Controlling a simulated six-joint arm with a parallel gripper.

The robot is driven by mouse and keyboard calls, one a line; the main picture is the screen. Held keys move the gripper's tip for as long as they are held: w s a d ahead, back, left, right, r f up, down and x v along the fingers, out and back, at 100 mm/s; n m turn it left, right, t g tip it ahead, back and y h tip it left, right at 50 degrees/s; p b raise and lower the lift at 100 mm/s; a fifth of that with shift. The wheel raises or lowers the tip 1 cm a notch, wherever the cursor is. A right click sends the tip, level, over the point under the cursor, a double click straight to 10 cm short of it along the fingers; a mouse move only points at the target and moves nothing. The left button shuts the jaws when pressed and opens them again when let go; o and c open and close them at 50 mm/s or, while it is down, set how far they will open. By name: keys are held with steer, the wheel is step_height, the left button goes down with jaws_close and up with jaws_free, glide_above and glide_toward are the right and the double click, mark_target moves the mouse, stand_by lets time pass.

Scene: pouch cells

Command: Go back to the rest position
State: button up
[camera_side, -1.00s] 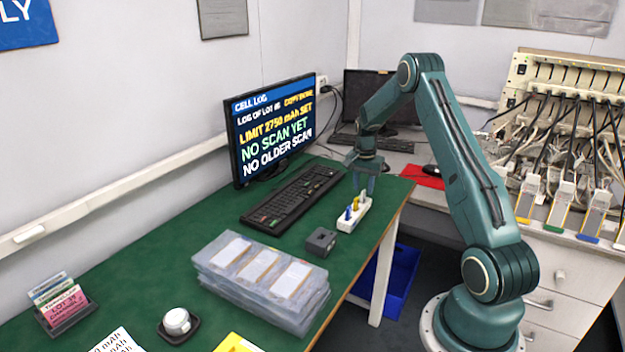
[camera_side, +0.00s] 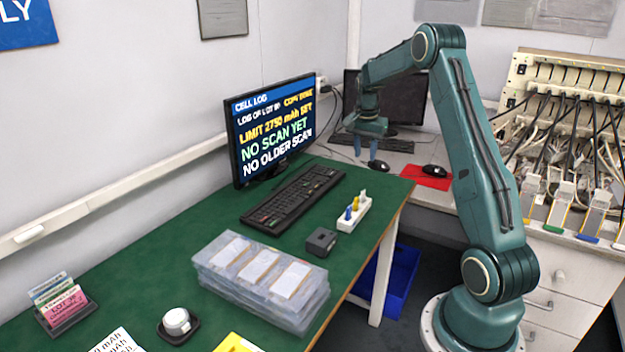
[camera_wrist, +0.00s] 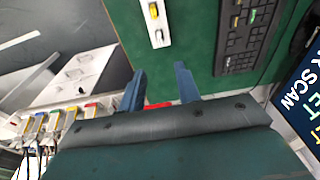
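My gripper (camera_side: 366,150) hangs in the air above the far end of the green table, with its fingers pointing down. In the wrist view its two blue fingers (camera_wrist: 160,86) stand apart with nothing between them. A white holder (camera_side: 354,215) with a few coloured items in it stands on the table below and in front of my gripper. It also shows ahead of the fingers in the wrist view (camera_wrist: 157,26), apart from them.
A black keyboard (camera_side: 292,198) and a monitor (camera_side: 272,130) stand on the green table. Stacked clear boxes (camera_side: 262,280) and a small dark block (camera_side: 321,242) lie nearer. A red mat (camera_side: 427,177) and a cabled rack (camera_side: 575,100) are on the right bench.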

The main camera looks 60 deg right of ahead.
steer(key=shift+r, duration=0.1)
steer(key=s+a+r+n+t, duration=0.1)
steer(key=a+r+n, duration=0.3)
steer(key=a+r, duration=0.5)
steer(key=s+a+r+n+t, duration=0.15)
steer(key=a+r+n, duration=0.3)
steer(key=a, duration=0.85)
steer(key=s+a+n+t+y, duration=0.1)
steer(key=s+a+n+t, duration=0.2)
steer(key=s+a+n, duration=0.6)
steer(key=s+a, duration=0.8)
steer(key=shift+s+a+f, duration=0.25)
steer(key=shift+a+f, duration=0.05)
steer(key=shift+f, duration=0.05)
